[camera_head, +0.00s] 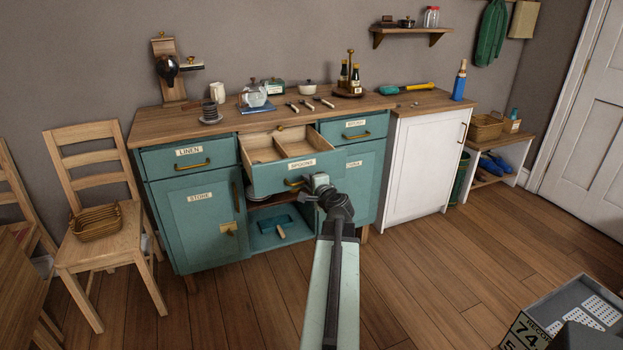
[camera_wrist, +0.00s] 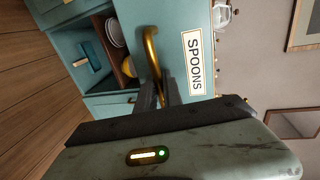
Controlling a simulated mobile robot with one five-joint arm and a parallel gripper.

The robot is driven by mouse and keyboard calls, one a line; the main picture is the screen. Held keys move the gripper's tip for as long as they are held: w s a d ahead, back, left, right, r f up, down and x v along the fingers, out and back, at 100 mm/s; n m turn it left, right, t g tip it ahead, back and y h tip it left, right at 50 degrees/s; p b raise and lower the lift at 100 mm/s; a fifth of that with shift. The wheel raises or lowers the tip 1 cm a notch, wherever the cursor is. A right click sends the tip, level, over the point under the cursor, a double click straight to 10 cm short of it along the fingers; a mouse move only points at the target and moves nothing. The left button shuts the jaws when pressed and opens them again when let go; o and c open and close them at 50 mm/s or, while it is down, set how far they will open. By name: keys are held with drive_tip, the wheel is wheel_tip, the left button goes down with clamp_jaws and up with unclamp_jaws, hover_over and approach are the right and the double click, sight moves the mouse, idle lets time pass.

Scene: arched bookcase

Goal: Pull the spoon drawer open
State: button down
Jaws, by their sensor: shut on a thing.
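The spoon drawer (camera_head: 296,178), teal with a white label reading SPOONS, stands pulled out from the middle of the teal sideboard. Its inside shows wooden dividers and looks empty from here. Its brass handle (camera_wrist: 152,52) shows in the wrist view, beside the SPOONS label (camera_wrist: 198,63). My gripper (camera_head: 304,194) is at the drawer front in the head view. In the wrist view the gripper fingers (camera_wrist: 162,94) are shut on the lower part of the brass handle. The gripper partly hides the handle in the head view.
The LINEN drawer (camera_head: 188,160) and the right-hand drawer (camera_head: 353,131) are shut. A chair (camera_head: 104,230) stands left, a grey crate (camera_head: 570,310) front right. The wooden floor before the sideboard is mostly clear.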

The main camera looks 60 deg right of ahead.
drive_tip(key=shift+w+a, duration=0.1)
drive_tip(key=shift+a, duration=0.25)
drive_tip(key=c, duration=1.8)
unclamp_jaws()
drive_tip(key=shift+o, duration=0.2)
drive_tip(key=shift+d, duration=0.1)
